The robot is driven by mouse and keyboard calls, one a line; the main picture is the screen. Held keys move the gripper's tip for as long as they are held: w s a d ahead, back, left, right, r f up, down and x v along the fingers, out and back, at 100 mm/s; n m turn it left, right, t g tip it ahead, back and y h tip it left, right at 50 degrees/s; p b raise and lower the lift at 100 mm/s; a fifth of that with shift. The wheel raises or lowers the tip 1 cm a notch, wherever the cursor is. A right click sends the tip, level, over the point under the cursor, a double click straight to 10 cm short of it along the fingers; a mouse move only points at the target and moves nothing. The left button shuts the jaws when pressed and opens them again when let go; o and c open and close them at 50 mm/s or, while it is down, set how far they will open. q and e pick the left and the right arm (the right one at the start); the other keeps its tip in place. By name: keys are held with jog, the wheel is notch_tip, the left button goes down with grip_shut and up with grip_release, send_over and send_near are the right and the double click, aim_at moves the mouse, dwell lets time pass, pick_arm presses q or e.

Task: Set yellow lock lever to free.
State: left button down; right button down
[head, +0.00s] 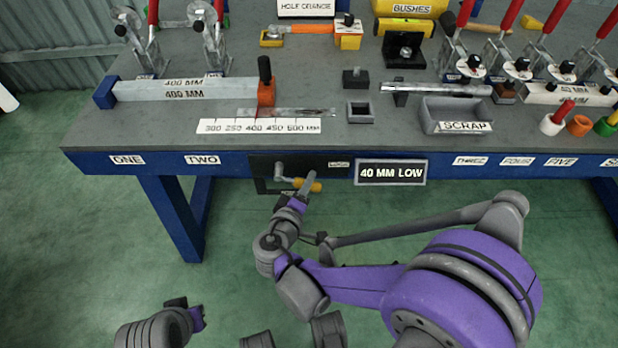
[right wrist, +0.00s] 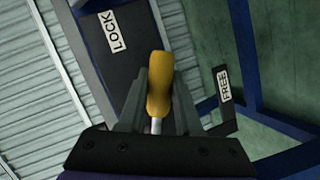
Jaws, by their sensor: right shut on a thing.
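The yellow lock lever (head: 315,187) is on the front face of the workbench, below the top edge. Its metal arm runs right and slightly down from a pivot on a black plate (head: 262,166). My right gripper (head: 308,178) is shut on the lever. In the right wrist view, the yellow grip (right wrist: 158,85) sits between the two grey fingers. The LOCK label (right wrist: 115,32) is to its upper left and the FREE label (right wrist: 223,84) to its right. My left arm's end (head: 185,310) shows low at the left, away from the bench; its fingers cannot be made out.
A "40 MM LOW" sign (head: 391,172) hangs on the bench front, right of the lever. The blue bench rail (head: 120,160) runs along the front, with a blue leg (head: 172,215) at left. Green floor (head: 90,240) lies open in front.

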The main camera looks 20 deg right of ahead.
jog(key=shift+w+a+f+m+y, duration=0.15)
jog(key=shift+a+f+m+y, duration=0.3)
jog(key=shift+f+m+y, duration=0.45)
jog(key=shift+w+a+f+m+t+y+p, duration=0.15)
jog(key=shift+a+f+m+y, duration=0.25)
jog(key=shift+a+m+y, duration=0.45)
jog(key=shift+w+a+f+m+t+y+p, duration=0.1)
jog(key=shift+w+a+f+m+y, duration=0.35)
jog(key=shift+m, duration=0.65)
jog(key=shift+w+a+f+m+t+y+p, duration=0.15)
jog(key=shift+a+f+m+y, duration=0.35)
jog(key=shift+a+m, duration=0.45)
jog(key=shift+s+r, duration=0.1)
jog(key=c, duration=0.6)
grip_release()
jog(key=p+v, duration=0.2)
jog(key=v, duration=0.9)
